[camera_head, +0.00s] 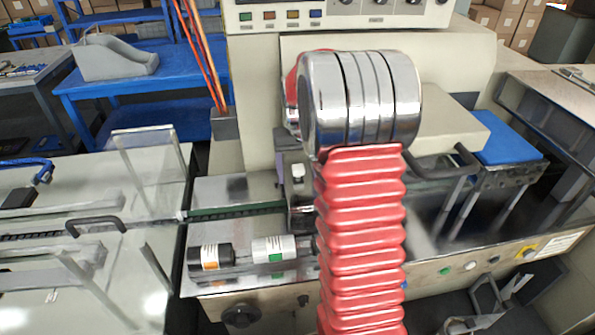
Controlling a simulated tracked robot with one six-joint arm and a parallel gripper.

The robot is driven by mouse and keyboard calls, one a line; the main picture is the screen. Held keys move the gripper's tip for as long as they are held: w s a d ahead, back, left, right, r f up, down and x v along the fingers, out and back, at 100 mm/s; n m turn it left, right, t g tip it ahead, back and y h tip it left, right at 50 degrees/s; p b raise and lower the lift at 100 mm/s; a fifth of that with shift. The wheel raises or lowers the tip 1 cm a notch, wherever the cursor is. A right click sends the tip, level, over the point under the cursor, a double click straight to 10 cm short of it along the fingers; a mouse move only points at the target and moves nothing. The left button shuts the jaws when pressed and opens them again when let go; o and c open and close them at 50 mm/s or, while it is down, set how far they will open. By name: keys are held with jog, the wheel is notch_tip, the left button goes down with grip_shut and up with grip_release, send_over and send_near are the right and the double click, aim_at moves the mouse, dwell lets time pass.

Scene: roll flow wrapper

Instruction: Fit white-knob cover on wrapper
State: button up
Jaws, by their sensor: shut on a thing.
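My arm, with red ribbed bellows and a chrome joint, stands across the middle of the camera_head view. My gripper does not show; the arm hides that part of the scene. A small white knob (298,171) sits on a dark grey metal part (300,205) just left of the bellows, at the end of a chain track. I cannot tell whether this part is the cover or belongs to the machine. The wrapper (258,110) is a cream machine with a steel deck, partly hidden behind my arm. What the gripper holds is not visible.
A clear panel (140,165) and a dark handle (97,222) are on the left infeed section. Two labelled cylinders, one black (210,258) and one white (272,250), lie on the deck. Another dark handle (445,165) is right of my arm. Blue tables stand behind.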

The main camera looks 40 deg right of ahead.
dwell(0.3)
jog(key=o, duration=2.2)
jog(key=shift+f, duration=0.1)
notch_tip(320, 180, up, 14)
jog(key=shift+f, duration=0.1)
jog(key=shift+w, duration=0.1)
